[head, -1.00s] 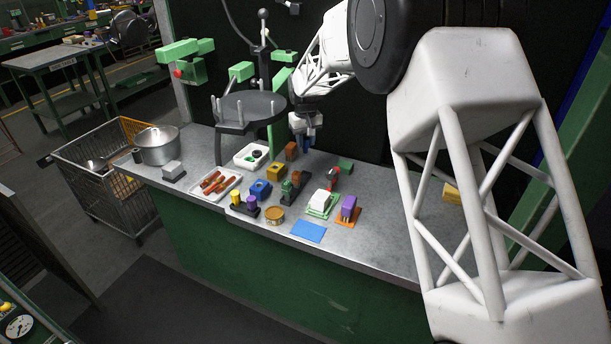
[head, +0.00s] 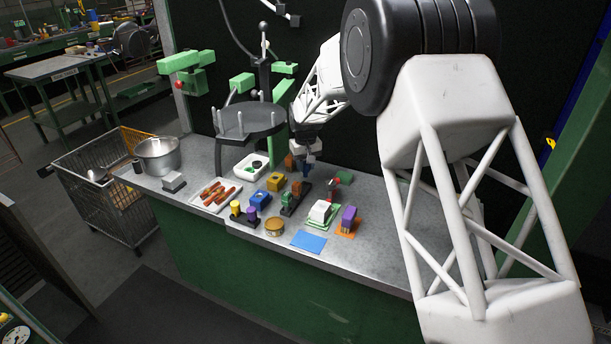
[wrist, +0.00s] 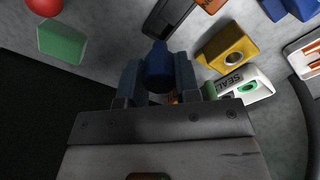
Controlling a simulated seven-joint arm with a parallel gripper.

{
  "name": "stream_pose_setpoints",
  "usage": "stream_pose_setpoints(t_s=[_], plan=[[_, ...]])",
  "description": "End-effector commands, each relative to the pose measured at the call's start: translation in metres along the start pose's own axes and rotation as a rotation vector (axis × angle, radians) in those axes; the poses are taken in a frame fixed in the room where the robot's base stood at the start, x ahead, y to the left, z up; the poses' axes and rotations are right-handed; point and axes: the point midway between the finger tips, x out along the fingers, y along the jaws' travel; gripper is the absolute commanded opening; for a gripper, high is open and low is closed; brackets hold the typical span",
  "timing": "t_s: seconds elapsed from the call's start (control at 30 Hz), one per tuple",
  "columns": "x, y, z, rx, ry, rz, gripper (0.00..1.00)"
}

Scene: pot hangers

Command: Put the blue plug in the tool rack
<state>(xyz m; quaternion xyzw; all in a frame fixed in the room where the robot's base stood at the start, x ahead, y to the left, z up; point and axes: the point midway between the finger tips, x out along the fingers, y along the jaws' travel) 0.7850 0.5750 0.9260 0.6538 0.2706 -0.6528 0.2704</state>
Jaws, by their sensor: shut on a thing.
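My gripper (wrist: 158,82) is shut on the blue plug (wrist: 158,64), whose rounded dark-blue body shows between the two blue-grey fingers in the wrist view. In the head view my gripper (head: 306,158) is over the back of the bench, and the plug is too small there to make out clearly. A dark base holding a green and an orange piece (head: 290,208), which looks like the tool rack, stands in front of my gripper. In the wrist view a dark slotted base (wrist: 165,18) lies beyond the fingertips, apart from the plug.
Near the gripper in the wrist view are a yellow block (wrist: 226,47), a white "SEAL" piece (wrist: 245,84), a green block (wrist: 62,42) and a red ball (wrist: 44,5). A round dark stand (head: 250,120) rises at the left. The bench front has a blue mat (head: 308,240).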

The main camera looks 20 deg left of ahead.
Motion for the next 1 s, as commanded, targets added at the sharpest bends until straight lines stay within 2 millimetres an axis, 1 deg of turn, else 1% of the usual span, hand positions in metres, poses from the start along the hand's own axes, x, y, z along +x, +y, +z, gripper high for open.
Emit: stream_pose_setpoints(t_s=[0.2,0.33,0.43,0.87,0.9,0.97,1.0], plan=[[0.027,0.000,0.001,0.000,-0.003,0.000,0.00],[0.040,0.000,0.000,0.000,-0.002,0.000,0.00],[0.044,0.000,0.000,0.000,-0.001,0.000,0.00],[0.047,0.000,0.000,0.000,-0.001,0.000,0.00],[0.047,0.000,0.000,0.000,-0.001,0.000,0.33],[0.047,0.000,0.000,0.000,-0.001,0.000,0.42],[0.047,0.000,0.000,0.000,-0.001,0.000,0.48]])
